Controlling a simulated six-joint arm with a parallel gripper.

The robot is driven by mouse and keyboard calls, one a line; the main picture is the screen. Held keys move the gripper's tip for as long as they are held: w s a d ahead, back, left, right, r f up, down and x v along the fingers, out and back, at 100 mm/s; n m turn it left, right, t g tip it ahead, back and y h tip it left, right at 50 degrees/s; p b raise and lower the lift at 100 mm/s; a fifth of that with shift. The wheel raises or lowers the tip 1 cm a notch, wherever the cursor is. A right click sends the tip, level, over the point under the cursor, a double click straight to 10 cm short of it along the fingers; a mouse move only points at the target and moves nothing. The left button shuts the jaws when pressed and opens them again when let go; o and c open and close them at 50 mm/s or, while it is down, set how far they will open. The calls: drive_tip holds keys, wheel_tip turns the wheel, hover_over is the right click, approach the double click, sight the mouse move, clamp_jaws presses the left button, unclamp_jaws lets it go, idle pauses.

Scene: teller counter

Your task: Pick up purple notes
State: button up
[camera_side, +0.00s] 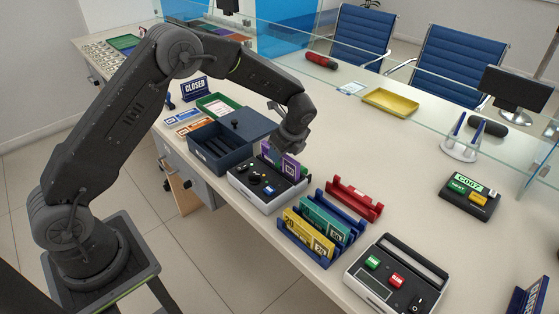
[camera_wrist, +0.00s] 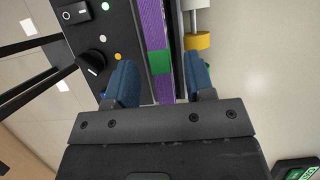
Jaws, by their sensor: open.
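The purple notes (camera_side: 284,161) stand upright in a slot at the back of a grey and black counter machine (camera_side: 260,205). In the wrist view they are a narrow purple strip with a green band (camera_wrist: 160,62), seen from above. My gripper (camera_side: 290,145) is right over the notes in the side view. In the wrist view its two blue fingertips (camera_wrist: 160,80) are spread, one on either side of the strip. I see a gap between the strip and each finger. The notes' lower part is hidden in the slot.
A blue rack (camera_side: 321,232) with yellow and teal notes stands to the right, with a red holder (camera_side: 354,199) behind it. An open dark cash box (camera_side: 219,147) is just left of the machine. A second machine (camera_side: 395,281) is at the front right. Counter behind the machine is clear.

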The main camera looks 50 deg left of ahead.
drive_tip(key=x, duration=0.3)
drive_tip(key=shift+f, duration=0.1)
clamp_jaws()
